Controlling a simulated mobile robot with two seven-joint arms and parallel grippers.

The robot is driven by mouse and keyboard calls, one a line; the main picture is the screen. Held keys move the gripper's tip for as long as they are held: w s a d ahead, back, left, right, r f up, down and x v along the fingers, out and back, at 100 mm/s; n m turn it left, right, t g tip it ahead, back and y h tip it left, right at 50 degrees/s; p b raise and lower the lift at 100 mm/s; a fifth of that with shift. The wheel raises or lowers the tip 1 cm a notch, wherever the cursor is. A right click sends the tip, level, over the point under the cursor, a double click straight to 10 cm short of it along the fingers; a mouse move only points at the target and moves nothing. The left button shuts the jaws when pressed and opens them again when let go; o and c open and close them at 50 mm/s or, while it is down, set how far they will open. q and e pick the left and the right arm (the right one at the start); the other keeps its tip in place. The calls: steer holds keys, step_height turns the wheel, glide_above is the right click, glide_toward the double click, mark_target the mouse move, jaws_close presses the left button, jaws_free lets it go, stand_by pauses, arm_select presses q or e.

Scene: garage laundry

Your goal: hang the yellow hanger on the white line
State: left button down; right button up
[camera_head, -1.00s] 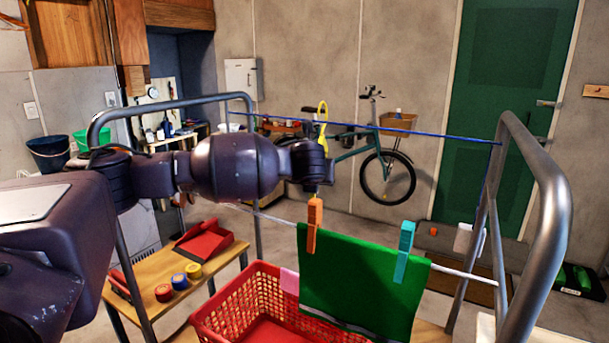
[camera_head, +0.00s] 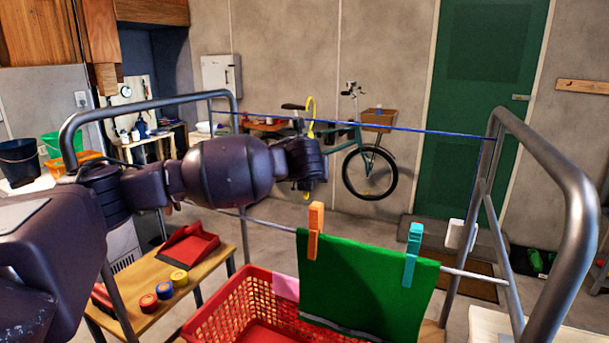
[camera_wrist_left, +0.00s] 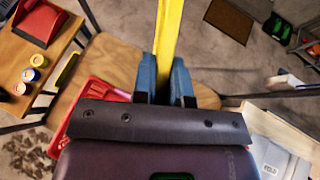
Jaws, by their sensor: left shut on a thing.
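The yellow hanger (camera_head: 311,104) shows in the head view as a curved hook above my left wrist, overlapping the blue line in the picture. Most of the hanger is hidden behind my arm. In the left wrist view my left gripper (camera_wrist_left: 163,78) is shut on the yellow hanger (camera_wrist_left: 170,32), whose bar runs up between the blue fingers. In the head view the white line (camera_head: 468,273) crosses the rack low, below my left wrist. It carries a green cloth (camera_head: 365,280) held by an orange peg (camera_head: 315,232) and a teal peg (camera_head: 412,255). My right gripper is not in view.
A blue line (camera_head: 415,130) spans the grey metal rack (camera_head: 562,190) higher up. A red basket (camera_head: 238,305) stands below the cloth. A wooden bench (camera_head: 165,292) at left holds a red dustpan (camera_head: 190,245) and several tins. A bicycle (camera_head: 370,172) stands by the back wall.

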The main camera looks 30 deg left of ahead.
arm_select(q)
steer(key=shift+w+a, duration=0.1)
steer(key=shift+w, duration=0.95)
